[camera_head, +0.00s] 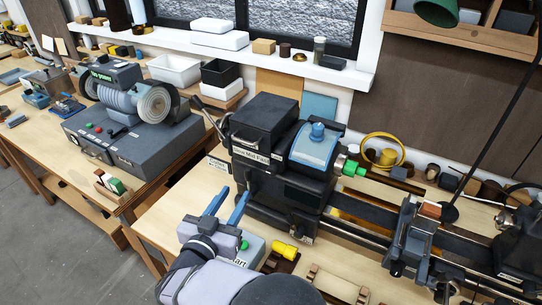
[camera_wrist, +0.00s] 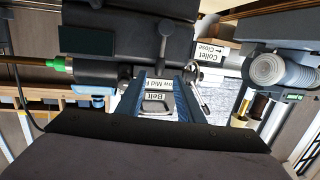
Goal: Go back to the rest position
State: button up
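My gripper (camera_head: 233,197) is low in the middle of the head view, in front of the dark lathe headstock (camera_head: 268,190). Its two blue fingers are apart, with nothing visible held between them. In the wrist view my gripper (camera_wrist: 160,88) shows the same open fingers. A plate labelled "Belt" on the machine (camera_wrist: 157,104) shows between them, behind the fingertips. I cannot tell the exact gap to the machine. The green lamp shade (camera_head: 437,11) is at the top right of the head view, on a thin dark pole.
A bench grinder (camera_head: 130,125) stands left. A yellow part (camera_head: 285,250) and a grey-green box (camera_head: 250,250) lie close to my gripper. The lathe bed (camera_head: 360,238) runs right. A shelf (camera_head: 340,77) with small containers lies behind. Grey floor is clear at lower left.

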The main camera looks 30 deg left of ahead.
jog(key=w+f+n+g+y+b, duration=0.35)
jog(key=f+n+g+y, duration=0.2)
jog(key=g, duration=0.25)
jog(key=d+f+g+h, duration=0.2)
jog(key=d, duration=0.6)
jog(key=d+f+g+h, duration=0.2)
jog(key=d, duration=0.6)
jog(key=s+d+f+m+g+h+p, duration=0.15)
jog(key=d+m, duration=0.25)
jog(key=d, duration=1.3)
jog(key=s+d+m+g+h+p, duration=0.1)
jog(key=s+d+m, duration=0.1)
jog(key=s+d, duration=0.2)
jog(key=s+d+m+g+h+p, duration=0.1)
jog(key=s+d, duration=0.4)
jog(key=d, duration=0.5)
jog(key=shift+d+m+g+h, duration=0.3)
jog(key=shift+m+g+h, duration=0.05)
jog(key=shift+h, duration=0.25)
jog(key=shift+c, duration=0.3)
